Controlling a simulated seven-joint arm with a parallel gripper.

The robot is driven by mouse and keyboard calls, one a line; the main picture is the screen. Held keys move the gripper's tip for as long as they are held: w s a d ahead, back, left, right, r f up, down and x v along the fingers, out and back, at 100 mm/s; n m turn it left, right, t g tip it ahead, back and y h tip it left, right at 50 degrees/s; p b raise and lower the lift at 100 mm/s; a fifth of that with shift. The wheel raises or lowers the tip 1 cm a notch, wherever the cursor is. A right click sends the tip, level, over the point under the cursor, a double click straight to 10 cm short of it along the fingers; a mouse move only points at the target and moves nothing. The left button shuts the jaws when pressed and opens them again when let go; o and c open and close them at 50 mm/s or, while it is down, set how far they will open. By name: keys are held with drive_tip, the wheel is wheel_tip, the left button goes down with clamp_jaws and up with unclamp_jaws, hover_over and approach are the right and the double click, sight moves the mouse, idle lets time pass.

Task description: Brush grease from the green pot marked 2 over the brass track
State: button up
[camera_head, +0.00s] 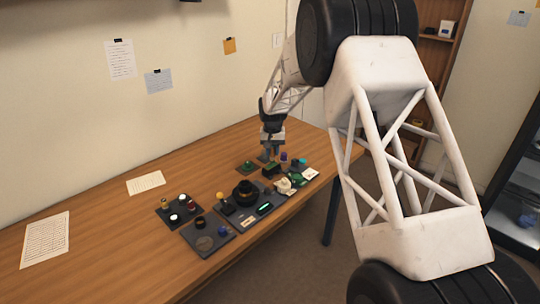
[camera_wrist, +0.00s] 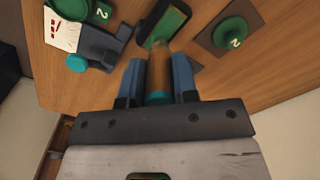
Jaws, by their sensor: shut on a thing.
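My gripper (camera_head: 267,152) is at the far right part of the table in the head view. In the wrist view my gripper (camera_wrist: 159,82) is shut on a brown-handled tool with a teal end (camera_wrist: 160,80), apparently the brush. Its far end points at a dark holder with a green inside (camera_wrist: 168,22); I cannot tell whether they touch. I cannot pick out the brass track for certain.
A black lens part (camera_head: 245,190) and a mat with small pots (camera_head: 165,212) stand nearer. The table's left half is mostly clear, with papers.

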drive_tip(key=shift+r, duration=3.25)
